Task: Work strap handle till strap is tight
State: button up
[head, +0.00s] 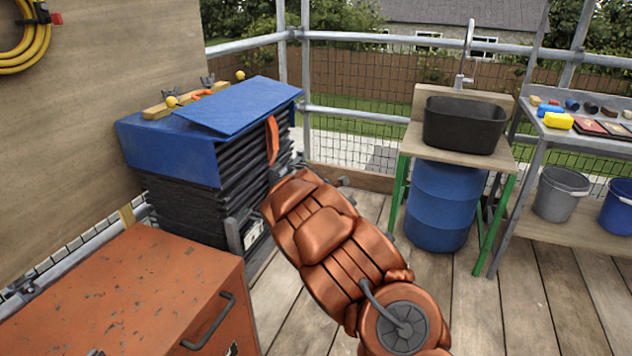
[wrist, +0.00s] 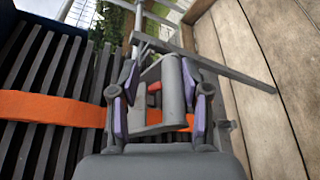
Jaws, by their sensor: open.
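A stack of dark tiles (head: 215,195) stands under a blue cover (head: 170,150), with an orange strap (head: 272,140) down its right side. In the wrist view, the orange strap (wrist: 50,108) crosses the dark slats from the left and passes behind my gripper. My gripper (wrist: 161,70) is open, its two purple-grey fingers on either side of a grey ratchet-like part (wrist: 172,85) with a small red-orange piece in it. I cannot tell whether the fingers touch it or how far the handle is swung. In the head view my copper arm hides the gripper and ratchet.
An orange metal chest (head: 120,290) stands at front left. A blue barrel (head: 440,205) under a black basin (head: 463,125) stands to the right, beside a shelf with buckets (head: 560,193). Railing with mesh closes the back. The plank floor (head: 500,300) at front right is clear.

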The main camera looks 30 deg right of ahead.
jog(key=shift+s+a+r, duration=0.2)
jog(key=shift+s+a, duration=0.25)
jog(key=v, duration=1)
jog(key=shift+s, duration=0.35)
jog(key=shift+r, duration=0.15)
